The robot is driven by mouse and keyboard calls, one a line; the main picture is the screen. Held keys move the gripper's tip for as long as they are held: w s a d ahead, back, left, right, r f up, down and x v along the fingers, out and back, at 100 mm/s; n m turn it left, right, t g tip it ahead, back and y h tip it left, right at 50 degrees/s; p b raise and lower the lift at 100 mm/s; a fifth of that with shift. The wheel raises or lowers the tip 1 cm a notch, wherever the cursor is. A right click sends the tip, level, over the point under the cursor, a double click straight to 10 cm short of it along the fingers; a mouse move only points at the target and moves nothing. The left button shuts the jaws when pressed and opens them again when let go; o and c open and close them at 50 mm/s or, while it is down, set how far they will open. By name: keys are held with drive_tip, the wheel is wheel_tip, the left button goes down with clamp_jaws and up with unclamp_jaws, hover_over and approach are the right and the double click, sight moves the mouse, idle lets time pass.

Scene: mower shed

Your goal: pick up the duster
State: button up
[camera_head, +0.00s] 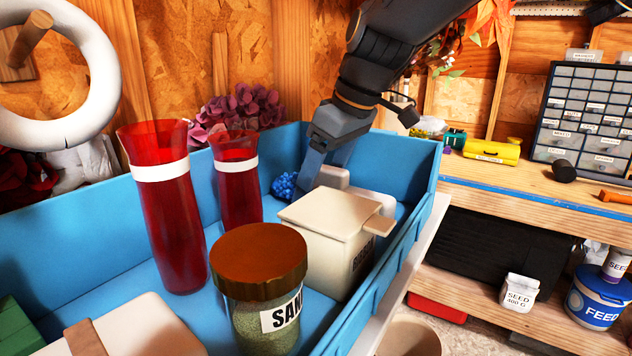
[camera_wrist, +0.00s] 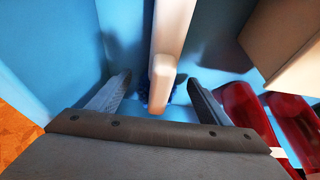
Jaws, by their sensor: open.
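The duster shows in the head view as a fluffy blue head (camera_head: 285,186) low in the blue tray, near its back wall. In the wrist view a long cream bar (camera_wrist: 165,70), which looks like its handle, runs between my fingers. Some dark blue fluff (camera_wrist: 175,92) shows beneath it. My gripper (camera_head: 326,172) points down into the tray just right of the blue head. It is open, with one finger on each side of the bar in the wrist view (camera_wrist: 155,92), and gaps show on both sides. Part of the duster is hidden by my gripper and the cream box.
The blue tray (camera_head: 75,262) also holds a cream lidded box (camera_head: 318,235), two red tumblers (camera_head: 172,225) (camera_head: 238,190) and a brown-lidded jar (camera_head: 262,290), all in front or left of my gripper. A workbench (camera_head: 530,185) with a drawer cabinet stands at right.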

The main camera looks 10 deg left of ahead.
drive_tip(key=shift+w+a+f, duration=0.1)
drive_tip(key=shift+a+f, duration=0.15)
drive_tip(key=shift+f, duration=0.4)
drive_tip(key=c, duration=1.2)
drive_tip(key=shift+r, duration=0.15)
